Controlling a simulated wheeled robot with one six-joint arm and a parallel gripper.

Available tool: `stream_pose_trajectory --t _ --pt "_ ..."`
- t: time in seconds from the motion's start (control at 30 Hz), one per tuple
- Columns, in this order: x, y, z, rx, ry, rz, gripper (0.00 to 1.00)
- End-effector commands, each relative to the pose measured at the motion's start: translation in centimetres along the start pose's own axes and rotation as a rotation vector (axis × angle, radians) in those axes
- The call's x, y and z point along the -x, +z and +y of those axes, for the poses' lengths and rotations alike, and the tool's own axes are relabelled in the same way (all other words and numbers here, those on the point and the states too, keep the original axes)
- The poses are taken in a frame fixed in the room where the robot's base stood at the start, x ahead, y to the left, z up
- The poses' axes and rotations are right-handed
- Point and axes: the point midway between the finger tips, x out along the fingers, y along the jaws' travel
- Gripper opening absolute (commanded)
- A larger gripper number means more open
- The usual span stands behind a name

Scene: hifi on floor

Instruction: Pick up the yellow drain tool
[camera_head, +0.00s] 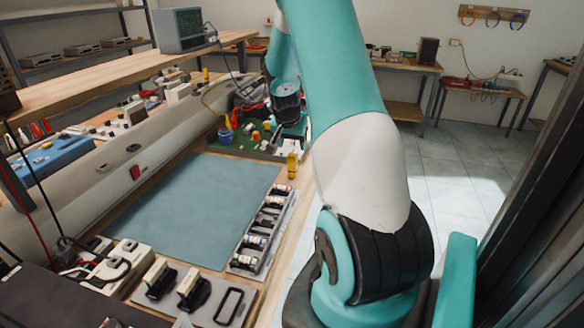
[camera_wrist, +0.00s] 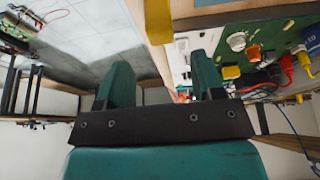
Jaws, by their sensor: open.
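In the head view a small upright yellow object (camera_head: 292,165) stands near the right edge of the bench, by the far corner of the blue-grey mat. It looks like the yellow drain tool, but its detail is too small to tell. In the head view my arm hides most of the gripper, above the far end of the bench.
The blue-grey mat (camera_head: 190,210) is clear. A tray (camera_head: 250,262) of small cylinders lies along its right side. A green board (camera_head: 240,143) with coloured parts lies beyond the mat, and also shows at right in the wrist view (camera_wrist: 240,62). Tiled floor lies right of the bench.

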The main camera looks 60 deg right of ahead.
Motion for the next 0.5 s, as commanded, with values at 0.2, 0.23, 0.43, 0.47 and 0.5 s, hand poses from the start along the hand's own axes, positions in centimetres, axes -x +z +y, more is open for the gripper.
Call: stream_pose_trajectory --t 0.2,0.23,0.43,0.47,0.5 --pt "-1.5 0.2 -0.1 0.002 0.001 -0.002 0.62" --pt "-1.8 0.3 -0.1 0.003 0.001 -0.003 0.62" --pt "-4.9 0.8 -0.3 0.004 0.001 -0.002 0.62" --pt "-5.2 0.8 -0.3 0.004 0.000 -0.002 0.62" --pt "-5.6 0.8 -0.3 0.004 0.000 -0.001 0.62"
